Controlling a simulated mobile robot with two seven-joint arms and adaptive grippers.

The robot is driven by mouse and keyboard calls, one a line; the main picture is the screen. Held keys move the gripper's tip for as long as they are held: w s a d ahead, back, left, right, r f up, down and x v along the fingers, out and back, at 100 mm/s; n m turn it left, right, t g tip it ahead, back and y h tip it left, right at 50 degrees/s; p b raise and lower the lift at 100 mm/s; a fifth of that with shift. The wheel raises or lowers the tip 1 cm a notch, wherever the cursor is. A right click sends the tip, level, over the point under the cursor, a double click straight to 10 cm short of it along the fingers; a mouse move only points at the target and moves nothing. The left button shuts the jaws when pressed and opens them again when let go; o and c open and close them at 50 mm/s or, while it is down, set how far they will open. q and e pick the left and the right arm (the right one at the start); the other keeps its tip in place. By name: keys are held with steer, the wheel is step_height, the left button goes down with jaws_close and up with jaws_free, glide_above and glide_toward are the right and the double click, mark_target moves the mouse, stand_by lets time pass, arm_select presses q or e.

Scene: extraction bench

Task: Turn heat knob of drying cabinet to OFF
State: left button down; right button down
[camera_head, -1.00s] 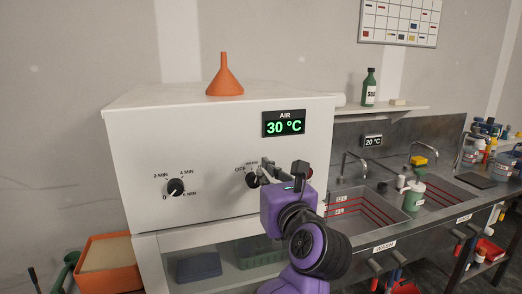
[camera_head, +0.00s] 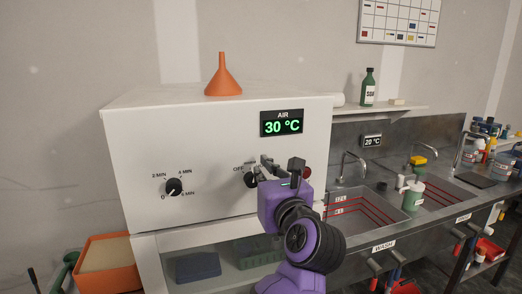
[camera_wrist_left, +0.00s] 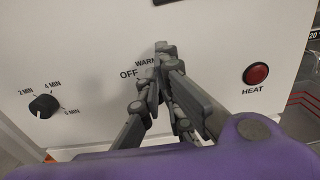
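The white drying cabinet (camera_head: 215,150) shows a green AIR 30 °C display (camera_head: 283,127). Its dark heat knob (camera_head: 250,181) sits beside the OFF mark, mostly hidden by my left gripper (camera_head: 266,163). In the left wrist view the gripper's grey fingers (camera_wrist_left: 155,68) are at the knob, below the WARM label and right of OFF. The fingers are close together and cover the knob, so its pointer direction and the grip are unclear. A red HEAT lamp (camera_wrist_left: 257,74) is to the right. My right gripper is out of view.
An orange funnel (camera_head: 223,80) stands on top of the cabinet. Sinks (camera_head: 365,208) with taps lie to the right, an orange bin (camera_head: 105,255) at lower left.

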arm_select(q)
steer(key=shift+a, duration=0.5)
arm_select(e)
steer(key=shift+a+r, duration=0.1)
